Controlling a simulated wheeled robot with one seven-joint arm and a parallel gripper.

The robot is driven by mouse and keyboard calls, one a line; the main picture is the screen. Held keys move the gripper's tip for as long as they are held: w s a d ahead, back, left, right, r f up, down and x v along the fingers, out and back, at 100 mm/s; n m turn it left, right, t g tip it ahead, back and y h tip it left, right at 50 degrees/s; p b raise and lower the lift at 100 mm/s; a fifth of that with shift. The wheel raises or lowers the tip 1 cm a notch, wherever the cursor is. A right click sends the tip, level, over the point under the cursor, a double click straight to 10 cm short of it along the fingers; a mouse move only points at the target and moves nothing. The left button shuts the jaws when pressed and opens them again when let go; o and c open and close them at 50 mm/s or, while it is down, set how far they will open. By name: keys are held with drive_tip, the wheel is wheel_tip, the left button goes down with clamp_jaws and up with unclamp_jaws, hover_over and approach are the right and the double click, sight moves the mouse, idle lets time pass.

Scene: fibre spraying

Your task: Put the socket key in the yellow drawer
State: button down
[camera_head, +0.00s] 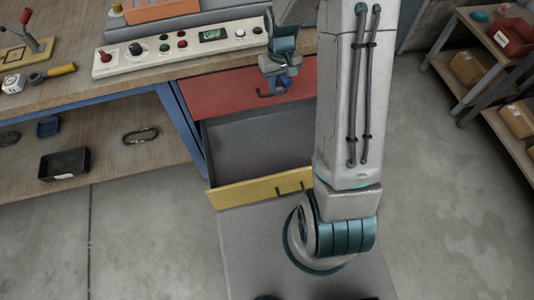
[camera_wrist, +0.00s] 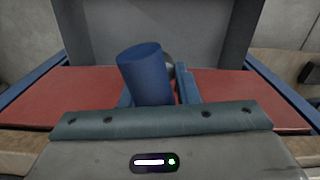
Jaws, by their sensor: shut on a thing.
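The socket key shows as a blue cylinder (camera_wrist: 146,72) in the wrist view, held between the fingers of my gripper (camera_wrist: 160,88). In the head view, my gripper (camera_head: 279,74) is in front of the red drawer, with a small blue part of the key (camera_head: 284,87) below it. The rest of the key is hidden by the gripper. The yellow drawer (camera_head: 235,193) is pulled open below and nearer the camera. The visible part of its grey inside is empty, and its right side is hidden behind my arm. My gripper is above and behind its front panel.
The red drawer (camera_head: 220,92) is closed above the yellow one. A control panel (camera_head: 175,49) with buttons stands on the workbench (camera_head: 60,88). A black tray (camera_head: 64,165) lies on the lower shelf. Shelves with boxes (camera_head: 468,68) stand at the right.

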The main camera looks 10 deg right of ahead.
drive_tip(key=d+f+n+b, duration=0.4)
drive_tip(key=f+n+b, duration=0.4)
drive_tip(key=f+b, duration=0.4)
drive_tip(key=s+d+f+n+b, duration=0.1)
drive_tip(key=d+f+n+b, duration=0.3)
drive_tip(key=f+n+b, duration=0.4)
drive_tip(key=d+f+n+b, duration=0.4)
drive_tip(key=f+n+b, duration=0.3)
drive_tip(key=f+b, duration=0.9)
drive_tip(key=shift+s+d+f+n+b, duration=0.1)
drive_tip(key=shift+d+f+n, duration=0.05)
drive_tip(key=shift+f, duration=1.3)
drive_tip(key=shift+s+d+f+n+b, duration=0.1)
drive_tip(key=shift+f+b, duration=0.05)
drive_tip(key=shift+f, duration=1.3)
drive_tip(key=shift+s+d+f+n+b, duration=0.1)
drive_tip(key=shift+d+f+n, duration=0.05)
drive_tip(key=shift+f, duration=1.3)
drive_tip(key=shift+f, duration=0.2)
drive_tip(key=c, duration=1.1)
unclamp_jaws()
